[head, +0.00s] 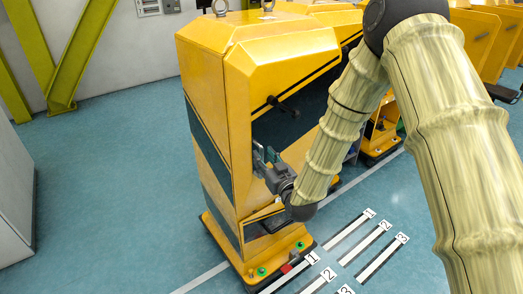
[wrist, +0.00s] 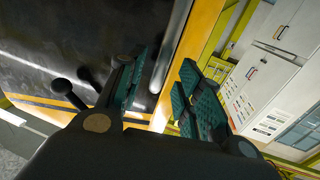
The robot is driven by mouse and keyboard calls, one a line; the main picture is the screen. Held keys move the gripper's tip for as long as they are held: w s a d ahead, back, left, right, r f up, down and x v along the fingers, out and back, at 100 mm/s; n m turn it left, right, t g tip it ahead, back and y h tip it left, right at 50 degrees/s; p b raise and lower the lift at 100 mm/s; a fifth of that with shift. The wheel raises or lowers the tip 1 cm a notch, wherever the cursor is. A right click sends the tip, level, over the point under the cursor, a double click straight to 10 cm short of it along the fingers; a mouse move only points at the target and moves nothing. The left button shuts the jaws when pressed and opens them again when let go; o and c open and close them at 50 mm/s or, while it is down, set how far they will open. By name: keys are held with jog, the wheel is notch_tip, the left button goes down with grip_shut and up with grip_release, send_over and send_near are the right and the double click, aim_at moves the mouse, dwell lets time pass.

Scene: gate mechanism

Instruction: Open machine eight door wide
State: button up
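The yellow machine (head: 213,85) stands upright in the head view, with a dark panel on its front face. A black handle (head: 284,105) sticks out from the upper front; a black knob-ended handle also shows at the left of the wrist view (wrist: 66,88). My gripper (head: 265,157) is at the front of the machine, below the handle. In the wrist view my gripper (wrist: 163,72) has its teal-padded fingers apart. A silver bar and a yellow edge show behind the gap. I cannot tell whether the fingers touch them, or whether the door is ajar. No machine number is readable.
More yellow machines (head: 480,40) stand behind to the right. Numbered white floor strips (head: 350,228) lie in front. A grey cabinet (head: 12,190) is at the left edge. Blue floor (head: 110,180) is clear left of the machine. Yellow beams (head: 80,55) stand behind.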

jog(key=shift+p+x, duration=0.4)
jog(key=shift+x, duration=1.1)
